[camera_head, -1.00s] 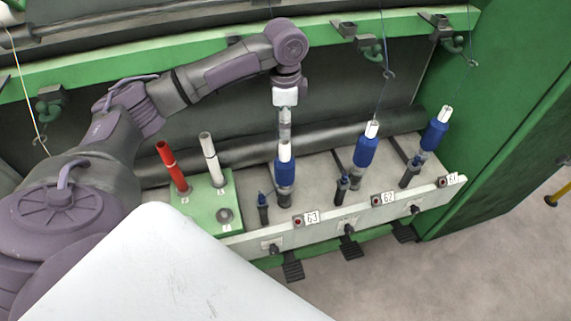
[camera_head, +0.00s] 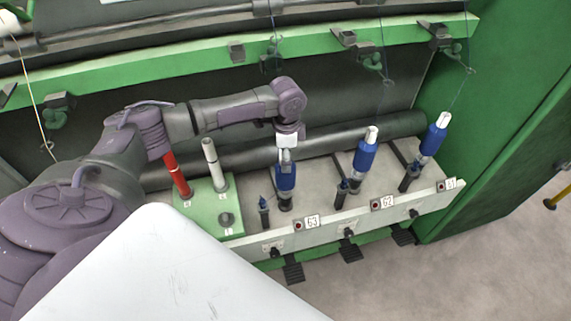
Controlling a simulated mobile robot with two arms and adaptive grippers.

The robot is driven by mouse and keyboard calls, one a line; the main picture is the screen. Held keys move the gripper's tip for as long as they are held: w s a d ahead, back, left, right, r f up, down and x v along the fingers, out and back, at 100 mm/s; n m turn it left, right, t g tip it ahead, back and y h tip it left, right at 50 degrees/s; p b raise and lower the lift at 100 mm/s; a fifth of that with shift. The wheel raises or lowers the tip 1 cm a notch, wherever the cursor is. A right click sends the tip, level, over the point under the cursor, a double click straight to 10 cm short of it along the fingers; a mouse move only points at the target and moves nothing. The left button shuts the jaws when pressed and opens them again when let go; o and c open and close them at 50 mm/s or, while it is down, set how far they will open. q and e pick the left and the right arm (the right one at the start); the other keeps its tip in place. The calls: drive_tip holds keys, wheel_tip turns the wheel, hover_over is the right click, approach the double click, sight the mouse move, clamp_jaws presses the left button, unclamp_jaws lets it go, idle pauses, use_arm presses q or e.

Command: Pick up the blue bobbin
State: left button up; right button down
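The blue bobbin (camera_head: 286,178) stands upright on a spindle behind the label 63. My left gripper (camera_head: 286,158) is directly above it, pointing down, with its fingers at the bobbin's top. The white top end of this bobbin is hidden by the gripper. I cannot tell whether the fingers are open or closed on it. Two more blue bobbins stand to the right, one behind label 62 (camera_head: 365,156) and one at the far right (camera_head: 434,137), both with white tops showing. My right gripper is not in view.
A green block (camera_head: 205,207) left of the bobbin carries a red tube (camera_head: 176,175) and a white tube (camera_head: 212,162). A green rail (camera_head: 330,46) with hooks runs above. A small dark peg (camera_head: 264,213) stands just left of the bobbin. A green wall closes the right side.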

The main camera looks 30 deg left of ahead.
use_arm(q)
drive_tip(key=shift+c, duration=0.3)
clamp_jaws()
drive_tip(key=shift+r, duration=0.1)
